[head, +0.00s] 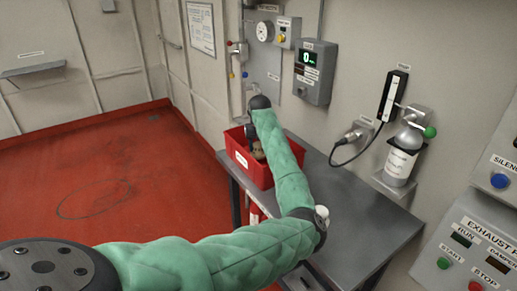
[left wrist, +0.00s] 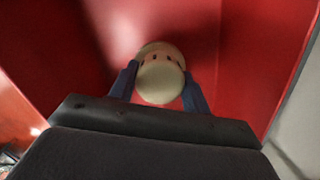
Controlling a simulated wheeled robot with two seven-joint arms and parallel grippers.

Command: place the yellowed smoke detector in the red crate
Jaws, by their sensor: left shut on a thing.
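The yellowed smoke detector (left wrist: 160,84), a cream round body with small dark slots, sits between the two blue fingers of my left gripper (left wrist: 159,72) in the left wrist view. The gripper is shut on it. Red crate walls (left wrist: 250,50) surround the detector in that view. I cannot tell whether it touches the crate floor. In the head view the red crate (head: 240,157) stands on the grey table, and my left arm reaches over it, hiding much of its inside and the gripper. My right gripper is not in view.
The grey table (head: 355,205) is bare to the right of the crate. A cylinder (head: 402,155) in a wall bracket, a cabled wall socket (head: 355,135) and a meter box (head: 314,70) are along the wall behind. A control panel (head: 480,250) stands at the right.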

